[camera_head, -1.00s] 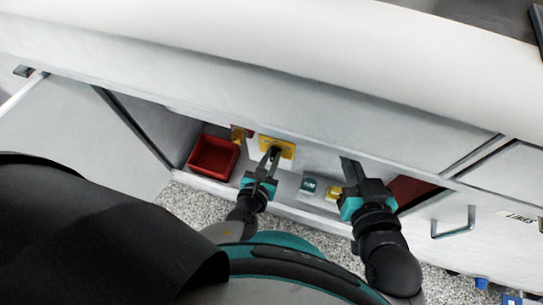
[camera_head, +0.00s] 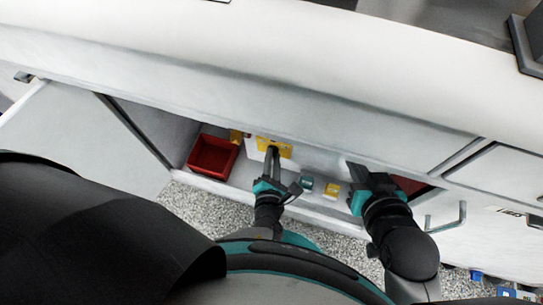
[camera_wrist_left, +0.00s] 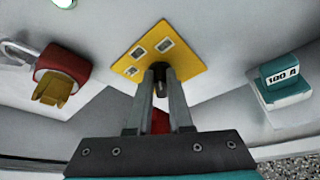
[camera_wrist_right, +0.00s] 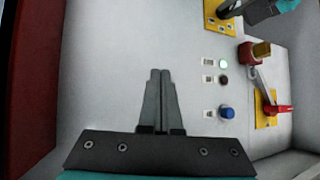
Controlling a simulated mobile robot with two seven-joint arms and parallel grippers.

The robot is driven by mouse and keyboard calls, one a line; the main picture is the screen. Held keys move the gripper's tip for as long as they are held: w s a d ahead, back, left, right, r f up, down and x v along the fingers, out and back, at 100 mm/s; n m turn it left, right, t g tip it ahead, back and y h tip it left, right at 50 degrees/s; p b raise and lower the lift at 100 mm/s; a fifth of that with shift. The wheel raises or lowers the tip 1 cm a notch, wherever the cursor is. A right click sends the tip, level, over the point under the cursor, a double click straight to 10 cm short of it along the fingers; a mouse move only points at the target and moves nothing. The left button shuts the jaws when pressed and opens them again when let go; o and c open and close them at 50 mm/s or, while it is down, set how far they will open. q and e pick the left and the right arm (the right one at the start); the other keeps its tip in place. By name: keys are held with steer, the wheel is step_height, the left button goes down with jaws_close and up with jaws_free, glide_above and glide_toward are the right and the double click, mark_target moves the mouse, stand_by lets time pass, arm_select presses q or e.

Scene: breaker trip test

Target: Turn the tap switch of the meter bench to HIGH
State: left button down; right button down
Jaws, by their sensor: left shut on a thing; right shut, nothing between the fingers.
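The tap switch is a dark knob (camera_wrist_left: 160,72) on a yellow plate (camera_wrist_left: 135,62) with several small white labels, too small to read. The yellow plate also shows inside the open cabinet in the head view (camera_head: 284,150) and at the top of the right wrist view (camera_wrist_right: 211,24). My left gripper (camera_head: 272,151) is shut on the knob, its fingers hiding part of it. I cannot tell which label the knob points to. My right gripper (camera_head: 353,166) is shut and empty, inside the cabinet to the right, apart from the panel.
A red bin (camera_head: 190,166) stands at the cabinet's left. A teal block (camera_wrist_left: 285,88) marked 100 A is right of the plate; a red part with a yellow piece (camera_wrist_left: 62,70) is left. The right wrist view shows a blue button (camera_wrist_right: 227,112) and a red lever (camera_wrist_right: 277,109).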

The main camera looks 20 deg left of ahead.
arm_select(q)
steer(key=shift+w+d+f+m+t+y, duration=0.1)
steer(key=shift+m+t+y, duration=0.3)
steer(key=shift+m, duration=0.5)
arm_select(e)
steer(key=shift+w+a+t+y, duration=0.15)
steer(key=shift+a+t+y, duration=0.25)
steer(key=shift+a+t, duration=0.15)
arm_select(q)
steer(key=shift+b, duration=0.3)
arm_select(e)
steer(key=shift+a+r, duration=0.15)
arm_select(q)
steer(key=c, duration=0.8)
jaws_free()
